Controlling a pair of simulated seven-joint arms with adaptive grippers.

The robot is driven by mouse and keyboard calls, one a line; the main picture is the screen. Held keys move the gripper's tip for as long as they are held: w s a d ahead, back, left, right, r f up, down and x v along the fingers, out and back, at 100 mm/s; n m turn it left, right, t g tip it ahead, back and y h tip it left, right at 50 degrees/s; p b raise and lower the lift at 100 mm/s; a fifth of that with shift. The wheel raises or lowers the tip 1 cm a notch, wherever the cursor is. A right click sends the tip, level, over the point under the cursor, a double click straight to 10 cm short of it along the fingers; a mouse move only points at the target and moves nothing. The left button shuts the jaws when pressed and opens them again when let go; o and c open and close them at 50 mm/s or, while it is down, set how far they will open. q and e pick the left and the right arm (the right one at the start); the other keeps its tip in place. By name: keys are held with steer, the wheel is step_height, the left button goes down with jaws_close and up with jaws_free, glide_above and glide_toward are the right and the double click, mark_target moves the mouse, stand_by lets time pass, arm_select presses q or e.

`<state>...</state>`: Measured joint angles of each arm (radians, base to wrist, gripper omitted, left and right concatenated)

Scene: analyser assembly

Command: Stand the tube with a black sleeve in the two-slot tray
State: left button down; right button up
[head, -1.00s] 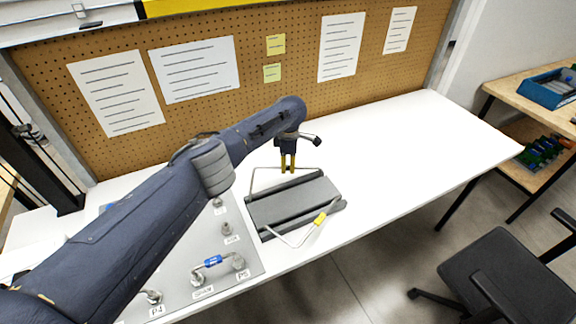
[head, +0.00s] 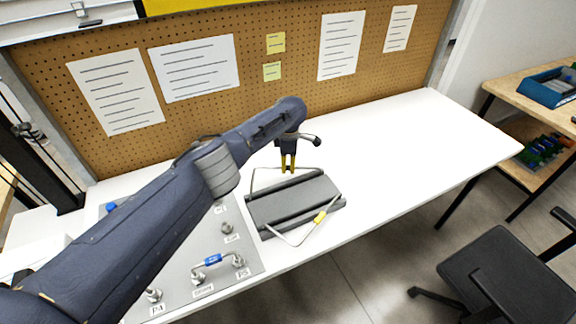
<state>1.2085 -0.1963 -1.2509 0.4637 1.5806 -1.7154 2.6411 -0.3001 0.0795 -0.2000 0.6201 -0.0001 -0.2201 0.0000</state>
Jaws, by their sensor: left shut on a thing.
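The two-slot tray (head: 296,205) is a dark grey block on the white table, with long grooves along it. A thin bent metal tube (head: 264,168) is at the tray's back edge, its top span roughly level. My left gripper (head: 288,168), with yellow fingers, points down and is shut on the middle of this tube. The fingers hide any sleeve there, so I cannot see its colour. I cannot tell whether the tube's ends rest in the back slot. A second bent tube with a yellow sleeve (head: 320,217) leans outward at the tray's front. My right gripper is not in view.
A grey panel (head: 240,225) with labelled fittings lies left of the tray, partly behind my left arm. A tube with a blue sleeve (head: 213,260) spans two fittings there. The table (head: 415,150) is clear to the right. A pegboard (head: 200,125) stands behind.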

arm_select(q)
steer(key=shift+f, duration=0.15)
steer(key=c, duration=1.4)
jaws_free()
step_height(320, 180, up, 12)
steer(key=shift+r, duration=0.1)
steer(key=shift+d, duration=0.1)
